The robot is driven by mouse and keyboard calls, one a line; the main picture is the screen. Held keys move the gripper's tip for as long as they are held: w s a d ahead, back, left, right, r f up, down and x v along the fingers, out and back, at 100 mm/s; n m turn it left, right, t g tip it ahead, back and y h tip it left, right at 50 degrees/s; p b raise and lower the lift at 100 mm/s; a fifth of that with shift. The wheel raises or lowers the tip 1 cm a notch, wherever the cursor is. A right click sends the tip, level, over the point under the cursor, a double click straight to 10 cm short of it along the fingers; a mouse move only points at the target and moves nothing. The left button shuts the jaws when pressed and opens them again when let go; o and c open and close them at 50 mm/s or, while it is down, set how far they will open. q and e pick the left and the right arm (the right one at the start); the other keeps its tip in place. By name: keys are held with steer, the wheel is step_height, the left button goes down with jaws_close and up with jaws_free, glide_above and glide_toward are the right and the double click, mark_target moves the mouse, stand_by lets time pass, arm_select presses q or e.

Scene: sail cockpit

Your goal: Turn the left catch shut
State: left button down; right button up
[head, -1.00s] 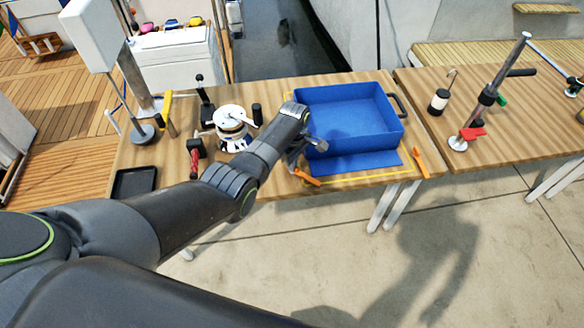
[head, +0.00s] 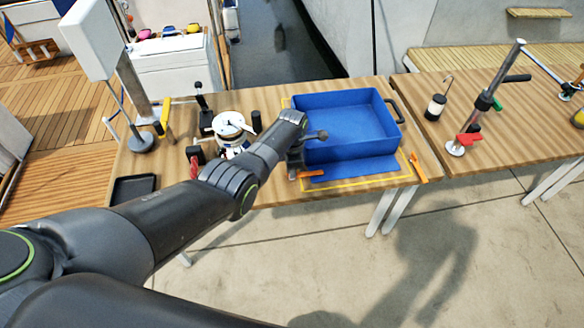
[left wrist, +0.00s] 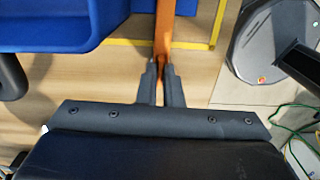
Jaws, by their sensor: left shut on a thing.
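The left catch (head: 312,174) is an orange bar at the front left corner of the blue box (head: 352,145). In the head view it lies roughly level, its right end over the blue front flap (head: 350,167). My left gripper (head: 296,170) is at its left end, partly hidden by my wrist. In the left wrist view the orange catch (left wrist: 163,28) runs away from between the fingertips (left wrist: 160,68), which are shut on it. The right catch (head: 419,168), also orange, stands at a slant at the box's front right. My right gripper is not in view.
A white-topped winch (head: 231,125) and a red-handled tool (head: 194,165) stand left of my forearm. A black tray (head: 134,188) lies at the table's left. A lantern (head: 436,106) and a metal post (head: 485,100) stand on the right table. Yellow lines frame the box.

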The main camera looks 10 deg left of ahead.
arm_select(q)
steer(key=shift+n, duration=0.3)
steer(key=c, duration=1.6)
jaws_free()
step_height(320, 180, up, 6)
steer(key=shift+r+p, duration=0.15)
steer(key=shift+p, duration=0.85)
step_height(320, 180, up, 11)
steer(key=shift+b, duration=0.45)
steer(key=shift+a, duration=0.1)
